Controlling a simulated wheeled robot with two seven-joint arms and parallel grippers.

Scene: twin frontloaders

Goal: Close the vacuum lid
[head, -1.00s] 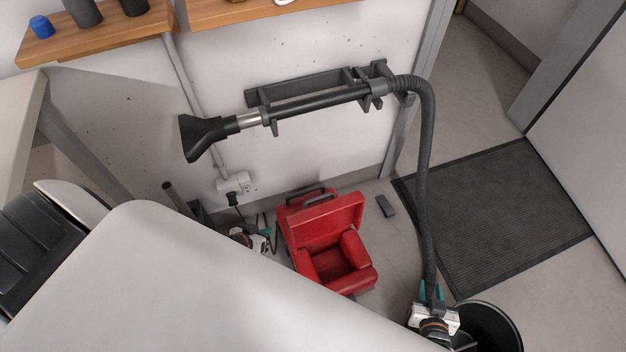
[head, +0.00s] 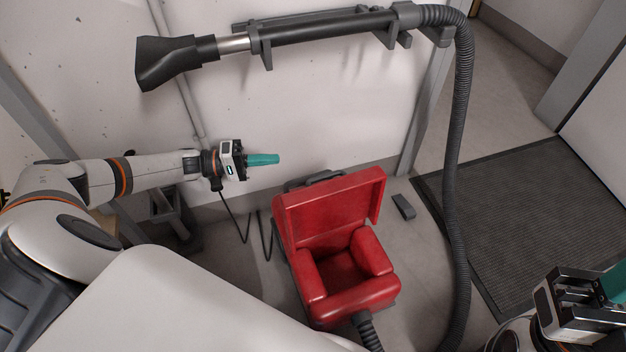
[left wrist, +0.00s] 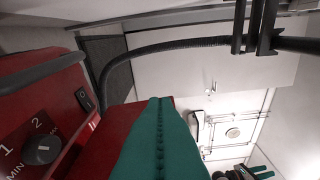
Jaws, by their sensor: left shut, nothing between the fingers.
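The red vacuum (head: 350,295) stands on the floor with its lid (head: 325,212) raised at the back and the inside exposed. My left gripper (head: 262,159) is to the left of the lid and its teal fingers are shut and empty. I cannot tell whether they touch it. The left wrist view shows the teal fingers (left wrist: 160,140) in front of a red panel, with the vacuum's dial (left wrist: 43,149) and black switch (left wrist: 84,99) to the left. My right gripper (head: 608,288) is at the lower right edge, partly cut off, so its opening is unclear.
A black hose (head: 461,180) hangs from the wall-mounted wand (head: 320,27) down to the right of the vacuum. A dark mat (head: 530,215) lies further right. A small dark block (head: 403,207) lies on the floor. A white surface (head: 170,305) fills the lower left.

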